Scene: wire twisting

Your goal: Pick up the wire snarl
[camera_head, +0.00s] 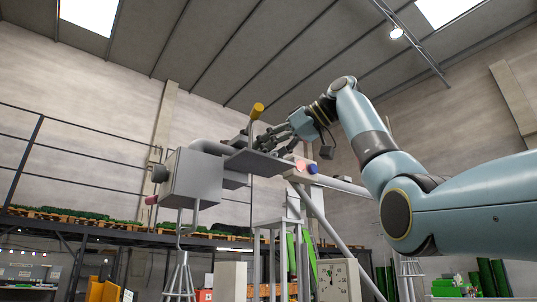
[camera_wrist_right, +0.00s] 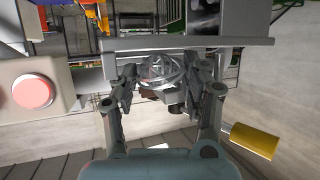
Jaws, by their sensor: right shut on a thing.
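The wire snarl (camera_wrist_right: 163,68) is a grey, roughly round tangle of wire in the right wrist view. It sits between the two fingers of my right gripper (camera_wrist_right: 161,78), which is shut on it. In the head view my right gripper (camera_head: 268,139) reaches in from the right, just above the flat grey plate of the machine (camera_head: 259,161). The snarl is too small and covered to make out there. I cannot tell whether it touches the plate. My left gripper is not in view.
The machine's grey box (camera_head: 191,178) stands left of the plate. A yellow-handled lever (camera_head: 257,111) rises close by the gripper. A red button (camera_head: 300,165) and a blue button (camera_head: 312,169) are on the right. A dial scale (camera_head: 338,281) stands below. Above the gripper is free room.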

